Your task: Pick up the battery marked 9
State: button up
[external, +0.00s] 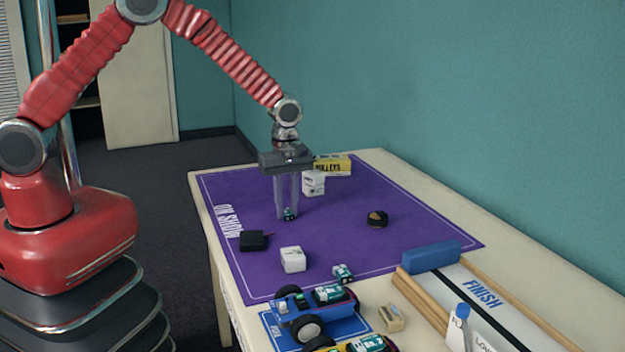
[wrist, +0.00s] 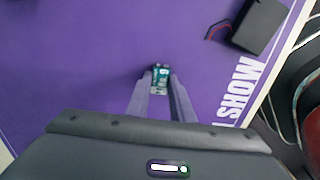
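My gripper (external: 286,215) points straight down over the purple mat. In the wrist view its two fingers (wrist: 160,80) stand close together on both sides of a small teal and white battery (wrist: 160,73), with no clear gap. The same battery shows at the fingertips in the external view (external: 290,213), at mat level; I cannot tell if it is lifted. Its mark is too small to read. Another teal and white battery (external: 342,273) lies near the front of the mat. More like it sit on the blue toy car (external: 327,294) and a yellow one (external: 367,344).
On the purple mat (external: 335,235) are a black box (external: 252,241), two white cubes (external: 293,259) (external: 313,183), a round dark object (external: 377,219) and a yellow pulleys box (external: 333,165). A finish track (external: 480,292) lies front right. Mat around the gripper is clear.

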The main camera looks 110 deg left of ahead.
aim_at(287, 211)
grip_shut()
notch_tip(287, 211, up, 10)
dwell(0.6)
dwell(0.5)
